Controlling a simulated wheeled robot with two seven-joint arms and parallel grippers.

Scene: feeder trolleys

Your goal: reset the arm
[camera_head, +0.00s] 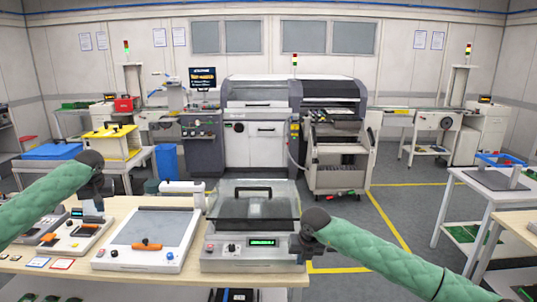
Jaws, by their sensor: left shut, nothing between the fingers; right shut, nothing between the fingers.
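My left arm, in a green sleeve, comes in from the left. Its dark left gripper (93,203) hangs down over the left part of the wooden bench, shut and empty. My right arm, also in a green sleeve, comes in from the lower right. Its dark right gripper (301,250) points down at the right edge of the machine with the clear lid, shut and empty. I cannot tell whether it touches the machine.
The wooden bench (125,204) carries a flat white device with an orange handle (148,246) and the clear-lidded machine (222,251). A feeder trolley (337,178) stands behind, by a large grey-white machine (258,145). A white table (476,180) is at right. Floor between is open.

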